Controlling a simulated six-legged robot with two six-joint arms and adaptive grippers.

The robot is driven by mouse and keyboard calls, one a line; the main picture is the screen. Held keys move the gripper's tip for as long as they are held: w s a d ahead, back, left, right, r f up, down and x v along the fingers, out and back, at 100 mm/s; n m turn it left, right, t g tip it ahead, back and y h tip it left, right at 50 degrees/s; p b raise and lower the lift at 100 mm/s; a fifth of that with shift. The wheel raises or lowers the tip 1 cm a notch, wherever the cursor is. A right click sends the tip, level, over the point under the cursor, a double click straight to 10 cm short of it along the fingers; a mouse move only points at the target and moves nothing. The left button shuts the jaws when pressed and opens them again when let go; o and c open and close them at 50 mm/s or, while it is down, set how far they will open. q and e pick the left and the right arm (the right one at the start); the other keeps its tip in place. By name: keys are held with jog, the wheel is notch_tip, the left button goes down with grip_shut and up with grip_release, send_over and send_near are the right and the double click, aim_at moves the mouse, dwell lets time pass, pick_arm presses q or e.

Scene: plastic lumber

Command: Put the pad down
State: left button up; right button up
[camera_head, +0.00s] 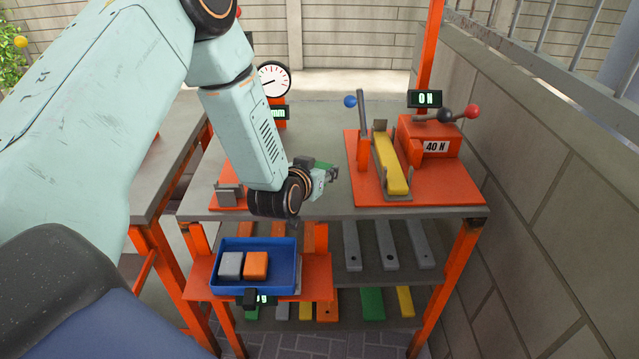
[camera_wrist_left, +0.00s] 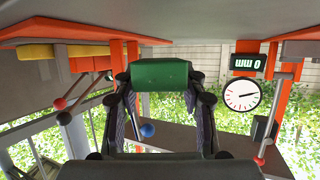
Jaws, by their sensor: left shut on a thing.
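My left gripper (camera_head: 326,174) is over the table, to the left of the orange press with the yellow bar. It is shut on a green pad (camera_wrist_left: 160,74), which shows between the two fingertips in the left wrist view. In the head view only a small part of the green pad (camera_head: 319,162) shows behind the wrist. Whether the pad touches the table is hard to tell. A grey pad (camera_head: 231,265) and an orange pad (camera_head: 256,265) lie side by side in the blue tray (camera_head: 282,287). My right gripper is not in view.
The orange press (camera_head: 370,180) holds a yellow bar (camera_head: 391,168) and has levers beside it. A dial gauge (camera_head: 274,79) stands behind my wrist. Bars lie on shelves below the table (camera_head: 320,120). A block wall (camera_head: 560,190) closes the right side.

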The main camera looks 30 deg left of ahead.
pick_arm(q)
jog(key=f, duration=0.3)
jog(key=shift+s+b, duration=0.2)
jog(key=shift+b, duration=0.15)
jog(key=shift+f, duration=0.25)
jog(key=shift+w, duration=0.2)
jog(key=shift+s+f, duration=0.1)
jog(key=shift+f, duration=0.1)
jog(key=o, duration=1.1)
jog(key=shift+o, duration=0.2)
